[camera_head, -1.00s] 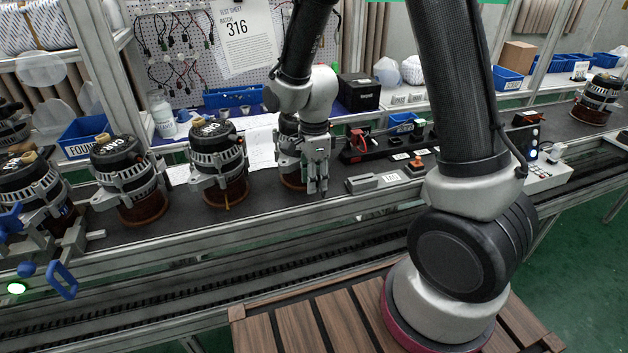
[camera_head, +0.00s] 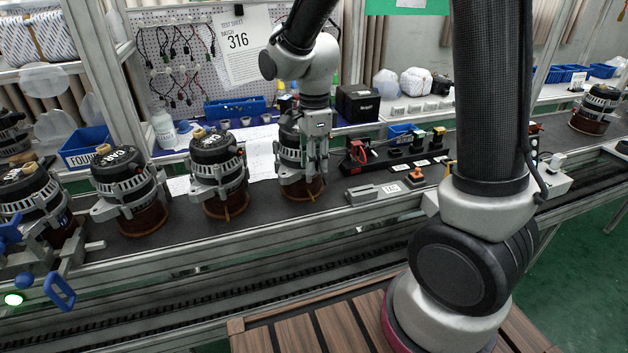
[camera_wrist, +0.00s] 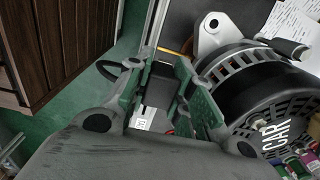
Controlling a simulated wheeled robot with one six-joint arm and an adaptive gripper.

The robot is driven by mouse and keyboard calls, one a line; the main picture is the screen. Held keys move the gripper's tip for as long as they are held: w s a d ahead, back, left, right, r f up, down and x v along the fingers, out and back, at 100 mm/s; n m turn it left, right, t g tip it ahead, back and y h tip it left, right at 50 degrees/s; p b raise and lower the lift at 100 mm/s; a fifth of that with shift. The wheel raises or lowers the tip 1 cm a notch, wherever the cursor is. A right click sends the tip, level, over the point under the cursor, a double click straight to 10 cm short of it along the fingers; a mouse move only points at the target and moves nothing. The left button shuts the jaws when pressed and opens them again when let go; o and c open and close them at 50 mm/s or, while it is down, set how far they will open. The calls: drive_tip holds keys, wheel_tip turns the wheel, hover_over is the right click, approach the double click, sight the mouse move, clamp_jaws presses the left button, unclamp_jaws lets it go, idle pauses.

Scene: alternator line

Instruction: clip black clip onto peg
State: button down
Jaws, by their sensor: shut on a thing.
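More alternators (camera_head: 218,172) stand in a row to the left on the dark conveyor. A black connector strip (camera_head: 385,158) and a grey block (camera_head: 362,194) lie to the right. Blue bins and a black box (camera_head: 357,102) stand behind.

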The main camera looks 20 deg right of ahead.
wheel_tip(320, 180, up, 13)
idle(0.7)
drive_tip(key=shift+f, duration=0.1)
